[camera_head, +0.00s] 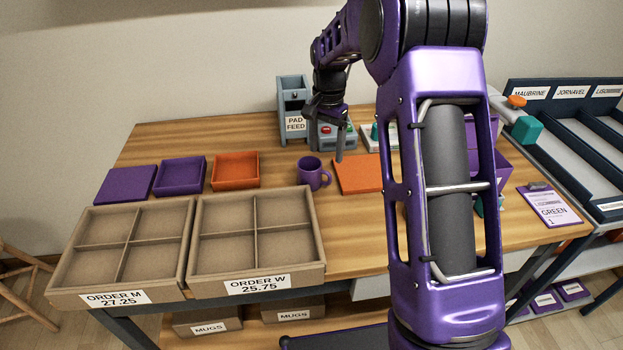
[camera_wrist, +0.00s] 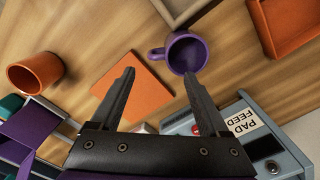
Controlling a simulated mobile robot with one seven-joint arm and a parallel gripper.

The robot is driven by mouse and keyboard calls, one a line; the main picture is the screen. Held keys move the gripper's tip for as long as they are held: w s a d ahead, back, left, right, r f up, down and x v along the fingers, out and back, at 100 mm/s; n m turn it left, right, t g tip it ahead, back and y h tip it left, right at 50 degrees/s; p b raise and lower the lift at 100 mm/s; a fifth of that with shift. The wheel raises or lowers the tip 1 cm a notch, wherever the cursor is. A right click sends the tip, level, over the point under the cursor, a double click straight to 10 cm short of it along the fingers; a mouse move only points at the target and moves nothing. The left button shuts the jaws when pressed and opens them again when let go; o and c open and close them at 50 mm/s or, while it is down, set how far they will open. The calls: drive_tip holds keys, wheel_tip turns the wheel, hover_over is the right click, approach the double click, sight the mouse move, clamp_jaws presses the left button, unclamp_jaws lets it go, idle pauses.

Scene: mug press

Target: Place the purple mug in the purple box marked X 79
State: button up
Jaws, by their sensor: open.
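The purple mug (camera_head: 309,173) stands upright on the wooden table, right of the orange tray, with its handle to the right. In the wrist view the purple mug (camera_wrist: 187,57) lies just beyond the right fingertip, its handle to the left. My gripper (camera_head: 326,148) is open and empty, above and behind the mug; its spread fingers also show in the wrist view (camera_wrist: 160,73). No label X 79 is readable. A purple box-like thing (camera_head: 486,150) is partly hidden behind my arm, and a purple shape (camera_wrist: 34,130) shows at the wrist view's left.
Two divided boxes, ORDER M (camera_head: 100,290) and ORDER W (camera_head: 275,278), fill the front left. Purple (camera_head: 180,190) and orange (camera_head: 235,186) trays sit behind them. The grey PAD FEED machine (camera_head: 293,95) stands behind the mug. An orange mug (camera_wrist: 35,72) shows in the wrist view.

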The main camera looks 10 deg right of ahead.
sight(326, 174)
wheel_tip(326, 174, down, 4)
drive_tip(key=shift+r, duration=0.15)
drive_tip(key=shift+s+f+b, duration=0.15)
drive_tip(key=shift+f+b, duration=0.2)
drive_tip(key=shift+f, duration=1)
drive_tip(key=shift+s+f+b, duration=0.15)
drive_tip(key=shift+f+b, duration=0.15)
drive_tip(key=shift+f, duration=1.05)
clamp_jaws()
drive_tip(key=shift+r, duration=0.1)
